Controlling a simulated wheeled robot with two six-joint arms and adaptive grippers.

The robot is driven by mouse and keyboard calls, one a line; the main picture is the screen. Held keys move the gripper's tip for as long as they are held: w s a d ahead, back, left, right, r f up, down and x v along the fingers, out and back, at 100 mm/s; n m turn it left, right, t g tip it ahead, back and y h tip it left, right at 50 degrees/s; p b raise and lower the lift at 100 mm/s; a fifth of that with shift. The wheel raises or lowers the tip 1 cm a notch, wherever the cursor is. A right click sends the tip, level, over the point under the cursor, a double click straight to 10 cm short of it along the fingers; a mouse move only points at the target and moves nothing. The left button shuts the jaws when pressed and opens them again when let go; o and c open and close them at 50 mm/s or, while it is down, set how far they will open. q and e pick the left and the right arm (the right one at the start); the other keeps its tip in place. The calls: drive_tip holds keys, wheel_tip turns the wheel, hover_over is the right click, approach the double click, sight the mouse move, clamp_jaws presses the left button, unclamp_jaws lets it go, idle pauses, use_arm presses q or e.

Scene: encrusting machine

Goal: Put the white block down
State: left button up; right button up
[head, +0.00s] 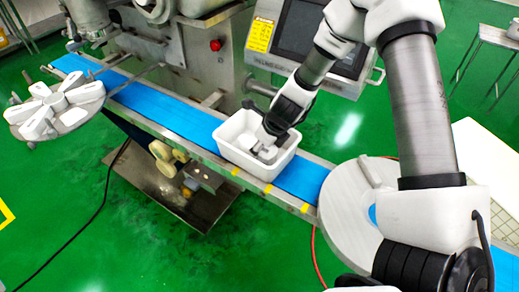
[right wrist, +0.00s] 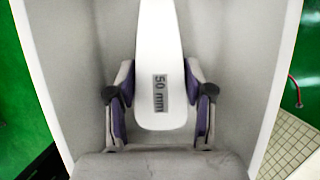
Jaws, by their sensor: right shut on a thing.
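The white block (right wrist: 160,60) is long with a rounded end and a grey "50 mm" label, seen in the right wrist view. My right gripper (right wrist: 160,112) is shut on it, one purple-padded finger at each side. In the head view my right gripper (head: 264,150) reaches down inside a white bin (head: 239,162), and the block there is mostly hidden. The bin's walls surround the gripper and block in the right wrist view. I cannot tell whether the block touches the bin's floor. My left gripper is not in view.
The bin stands on a blue conveyor belt (head: 176,113) with metal side rails. A round holder (head: 62,104) with several white blocks is at the left, and a round grey disc (head: 345,206) at the right. A control screen (head: 308,27) stands behind the belt.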

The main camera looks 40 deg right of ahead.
drive_tip(key=shift+f, duration=0.15)
drive_tip(key=o, duration=1.3)
drive_tip(key=shift+s+r+p, duration=0.1)
drive_tip(key=shift+r+p, duration=0.25)
drive_tip(key=shift+r, duration=0.15)
drive_tip(key=p+v, duration=0.9)
drive_tip(key=v, duration=0.2)
drive_tip(key=shift+s+r, duration=0.2)
drive_tip(key=shift+d, duration=0.1)
